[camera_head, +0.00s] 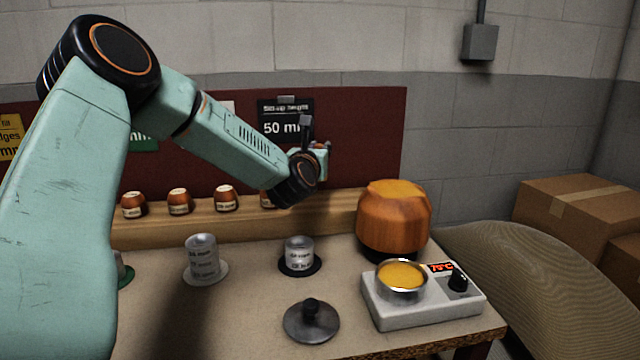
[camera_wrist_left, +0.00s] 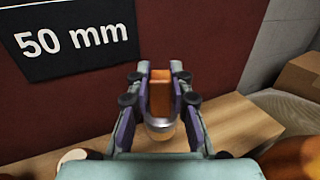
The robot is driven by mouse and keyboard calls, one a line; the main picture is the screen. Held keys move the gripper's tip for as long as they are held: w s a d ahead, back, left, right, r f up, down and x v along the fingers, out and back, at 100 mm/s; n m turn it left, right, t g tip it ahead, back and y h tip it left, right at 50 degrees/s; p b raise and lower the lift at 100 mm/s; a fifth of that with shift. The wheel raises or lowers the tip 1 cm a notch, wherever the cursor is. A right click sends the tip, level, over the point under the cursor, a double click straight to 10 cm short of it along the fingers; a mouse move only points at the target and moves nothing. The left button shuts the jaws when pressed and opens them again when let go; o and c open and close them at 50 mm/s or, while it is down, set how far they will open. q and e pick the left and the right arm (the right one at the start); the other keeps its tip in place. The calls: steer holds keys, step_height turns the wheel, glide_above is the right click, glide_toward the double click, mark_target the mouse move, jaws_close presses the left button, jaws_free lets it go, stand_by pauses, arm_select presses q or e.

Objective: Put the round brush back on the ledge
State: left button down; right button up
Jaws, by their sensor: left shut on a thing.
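My left gripper (camera_head: 318,158) is up in front of the dark red board, above the right part of the wooden ledge (camera_head: 337,205). It is shut on an orange-brown piece with a pale round lower end, which I take to be the round brush (camera_wrist_left: 160,92). In the left wrist view the brush is upright between the fingers (camera_wrist_left: 159,98), with the ledge (camera_wrist_left: 232,122) below and behind it. In the head view the brush is mostly hidden by the gripper. My right gripper is not in view.
Several small brown labelled pieces (camera_head: 179,201) stand on the ledge's left part. On the table are grey cylinders (camera_head: 299,250), a dark lidded disc (camera_head: 311,322) and a heater (camera_head: 425,312) with an orange-filled pan (camera_head: 402,276).

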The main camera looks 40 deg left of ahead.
arm_select(q)
step_height(320, 180, down, 2)
steer(key=shift+w+f, duration=0.15)
steer(key=shift+s+f+b, duration=0.25)
steer(key=shift+f+b, duration=0.15)
steer(key=shift+f, duration=0.15)
step_height(320, 180, down, 2)
steer(key=shift+d+f+b, duration=0.1)
steer(key=shift+f+b, duration=0.05)
steer(key=shift+b, duration=0.2)
steer(key=shift+w+f, duration=0.2)
steer(key=shift+w, duration=0.05)
steer(key=shift+s+r, duration=0.1)
steer(key=shift+s, duration=0.1)
steer(key=c, duration=1.2)
jaws_free()
steer(key=shift+w, duration=0.1)
